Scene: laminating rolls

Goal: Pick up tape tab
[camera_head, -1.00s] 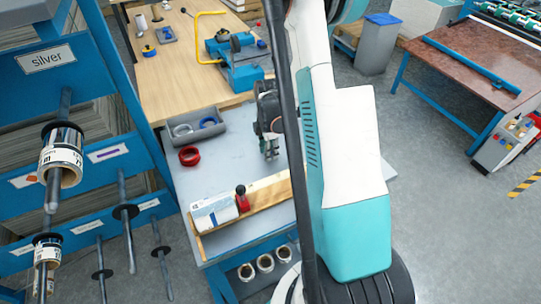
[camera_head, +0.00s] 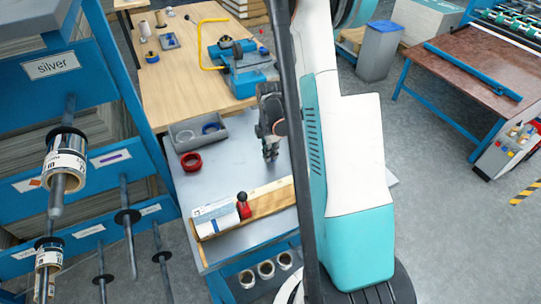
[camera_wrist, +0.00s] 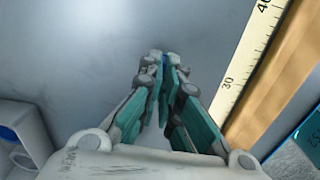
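My gripper (camera_head: 270,155) is over the grey table, right of the red tape ring (camera_head: 191,161) and behind the wooden bar. In the wrist view my gripper (camera_wrist: 163,60) has its fingertips nearly together. A small dark-blue piece, apparently the tape tab (camera_wrist: 165,62), shows between the tips; most of it is hidden by the fingers. A white roll (camera_head: 215,219) with a blue mark lies at the left end of the wooden bar, apart from my gripper.
The wooden bar (camera_head: 268,204) has a ruler along it, which shows on the right in the wrist view (camera_wrist: 240,85). A red tool with a black knob (camera_head: 243,206) stands on it. A grey tray (camera_head: 184,140) holds tape rings. A blue rack with rolls (camera_head: 65,160) stands left.

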